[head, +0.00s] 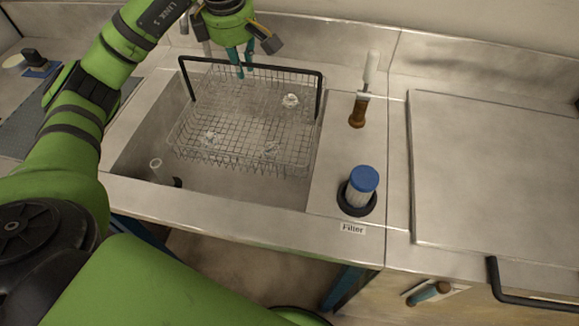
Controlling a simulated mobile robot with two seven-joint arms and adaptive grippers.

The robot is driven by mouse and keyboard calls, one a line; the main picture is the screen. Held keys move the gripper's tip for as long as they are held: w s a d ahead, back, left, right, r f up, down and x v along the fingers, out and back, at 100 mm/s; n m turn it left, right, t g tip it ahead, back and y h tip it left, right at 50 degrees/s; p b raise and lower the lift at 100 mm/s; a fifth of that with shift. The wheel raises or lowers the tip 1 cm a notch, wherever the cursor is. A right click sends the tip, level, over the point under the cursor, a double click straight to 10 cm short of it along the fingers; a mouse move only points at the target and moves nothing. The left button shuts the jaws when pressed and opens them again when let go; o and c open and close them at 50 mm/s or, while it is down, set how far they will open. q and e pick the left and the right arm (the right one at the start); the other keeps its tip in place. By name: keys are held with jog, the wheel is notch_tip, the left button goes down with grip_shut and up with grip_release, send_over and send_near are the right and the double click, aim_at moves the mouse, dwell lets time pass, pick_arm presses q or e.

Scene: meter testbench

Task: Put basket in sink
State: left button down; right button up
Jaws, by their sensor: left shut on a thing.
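The wire basket (245,125) has a black handle bar along its back. My left gripper (242,62) is shut on the middle of this bar, with its teal fingers pointing down over it. The basket is over the sink (235,190) and within its outline as seen from above. I cannot tell whether its bottom touches the sink floor. A few small clear items lie in the basket. My right gripper is not in view.
A blue-capped filter (361,186) stands in a dark ring right of the sink. A tap with a brown handle (358,110) stands behind it. A flat metal cover (490,170) lies farther right. A short pipe (156,168) stands in the sink's left part.

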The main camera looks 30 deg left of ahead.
pick_arm(q)
jog(key=shift+d+f, duration=0.1)
jog(key=shift+f, duration=0.15)
jog(key=p, duration=0.1)
send_over(250, 121)
notch_tip(250, 121, down, 7)
notch_tip(250, 121, down, 6)
jog(key=shift+f+p, duration=0.1)
jog(key=shift+p, duration=0.5)
jog(key=shift+w+f, duration=0.1)
jog(key=shift+f, duration=0.3)
notch_tip(250, 121, down, 4)
jog(key=shift+r+p, duration=0.2)
jog(key=shift+p, duration=0.3)
jog(key=c, duration=1.2)
grip_release()
jog(key=shift+c, duration=0.2)
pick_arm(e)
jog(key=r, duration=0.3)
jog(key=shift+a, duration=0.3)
